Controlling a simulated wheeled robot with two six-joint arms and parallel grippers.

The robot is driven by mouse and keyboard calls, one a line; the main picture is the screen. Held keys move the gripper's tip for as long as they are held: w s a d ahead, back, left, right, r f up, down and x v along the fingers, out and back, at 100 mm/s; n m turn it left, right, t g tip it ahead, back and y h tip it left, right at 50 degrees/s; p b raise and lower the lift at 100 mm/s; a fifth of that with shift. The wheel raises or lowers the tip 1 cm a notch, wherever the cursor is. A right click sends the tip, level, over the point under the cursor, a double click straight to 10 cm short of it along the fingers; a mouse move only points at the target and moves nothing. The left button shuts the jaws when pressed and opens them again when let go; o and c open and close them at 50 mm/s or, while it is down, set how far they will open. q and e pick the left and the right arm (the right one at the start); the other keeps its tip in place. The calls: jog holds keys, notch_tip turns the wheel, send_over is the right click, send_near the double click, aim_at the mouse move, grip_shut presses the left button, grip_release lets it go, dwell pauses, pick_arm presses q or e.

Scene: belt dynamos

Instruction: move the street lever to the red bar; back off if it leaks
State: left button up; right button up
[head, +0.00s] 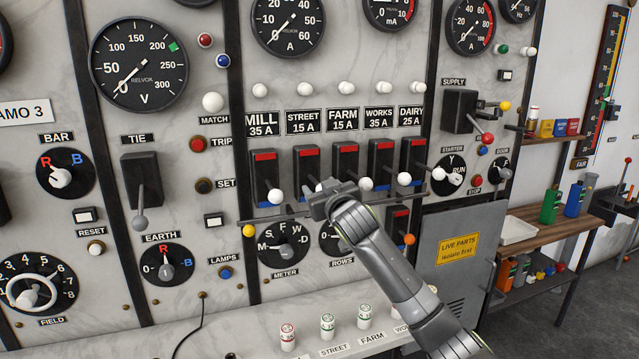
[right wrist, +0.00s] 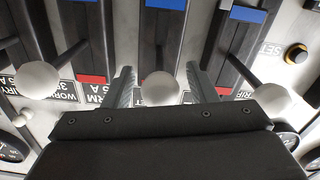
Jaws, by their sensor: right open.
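The street lever is the switch under the STREET 15 A plate. Its dark body (head: 307,168) has a red bar (head: 309,152) at the top. Its white knob (right wrist: 161,88) hangs low, away from the red bar; in the head view my gripper mostly covers it. My right gripper (head: 322,196) is open in front of this switch. In the right wrist view, which looks upside down, its two fingers (right wrist: 161,90) stand on either side of the knob, with gaps on both sides. The lower end of the street switch is hidden in the head view. My left gripper is not in view.
The mill knob (head: 276,196) and the farm knob (head: 365,184) stand close on either side. A dark rail (head: 285,215) with a yellow ball (head: 248,230) runs below the switches. Several fuse pots stand on the ledge (head: 250,343). A shelf (head: 575,222) stands at right.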

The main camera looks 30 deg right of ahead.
jog(key=shift+w+d, duration=0.15)
jog(key=shift+w, duration=0.45)
grip_shut()
